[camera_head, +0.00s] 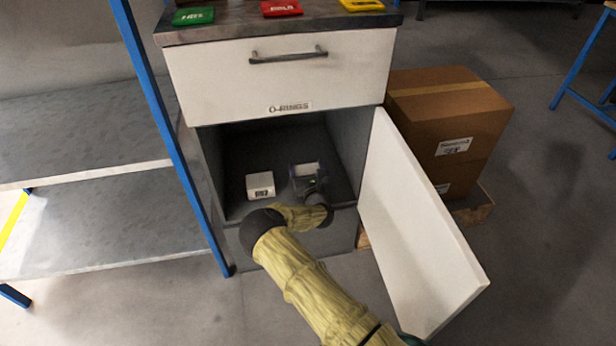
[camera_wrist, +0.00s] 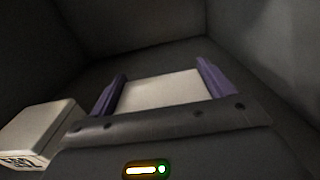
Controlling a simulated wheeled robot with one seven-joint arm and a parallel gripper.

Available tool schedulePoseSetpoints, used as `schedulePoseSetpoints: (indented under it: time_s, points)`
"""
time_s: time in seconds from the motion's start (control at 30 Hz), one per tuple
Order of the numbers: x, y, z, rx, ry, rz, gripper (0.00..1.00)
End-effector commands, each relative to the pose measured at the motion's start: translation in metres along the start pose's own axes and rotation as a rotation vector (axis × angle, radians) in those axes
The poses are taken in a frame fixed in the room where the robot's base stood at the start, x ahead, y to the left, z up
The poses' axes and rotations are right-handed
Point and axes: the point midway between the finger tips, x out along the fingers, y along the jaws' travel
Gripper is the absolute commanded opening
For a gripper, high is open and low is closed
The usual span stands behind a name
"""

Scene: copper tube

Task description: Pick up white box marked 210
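A white box (camera_head: 307,169) sits toward the back inside the open cabinet compartment. My gripper (camera_head: 306,176) reaches in over it, and in the wrist view the box top (camera_wrist: 162,91) lies between the two purple fingers of my gripper (camera_wrist: 163,80). The fingers are spread to about the box's width; I cannot tell whether they press on it. Its marking is hidden. A second white box (camera_head: 260,186) stands to the left, apart from the gripper; it also shows in the wrist view (camera_wrist: 36,128), with dark characters on its front too unclear to read.
The cabinet door (camera_head: 415,235) stands open at the right. A closed drawer marked O-RINGS (camera_head: 285,80) is above the compartment. A blue-framed shelf (camera_head: 85,115) stands at the left and stacked cardboard boxes (camera_head: 450,120) at the right. The compartment walls are close around the gripper.

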Motion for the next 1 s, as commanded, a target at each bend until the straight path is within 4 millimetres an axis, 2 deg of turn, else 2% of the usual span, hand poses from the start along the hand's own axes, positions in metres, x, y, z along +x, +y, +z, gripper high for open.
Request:
schedulePoseSetpoints:
  time_s: [0.03, 0.13, 0.17, 0.47, 0.57, 0.8, 1.0]
  points:
    - [0.0, 0.0, 0.0, 0.0, 0.0, 0.0, 0.71]
    - [0.0, 0.0, 0.0, 0.0, 0.0, 0.0, 0.51]
    - [0.0, 0.0, 0.001, 0.0, -0.002, 0.0, 0.48]
    - [0.0, 0.0, 0.007, 0.0, -0.002, 0.001, 0.48]
    - [0.001, 0.0, 0.019, 0.0, -0.003, 0.001, 0.48]
    - [0.0, 0.001, 0.066, -0.001, -0.005, 0.001, 0.48]
    - [0.0, 0.0, 0.096, -0.001, -0.003, 0.001, 0.48]
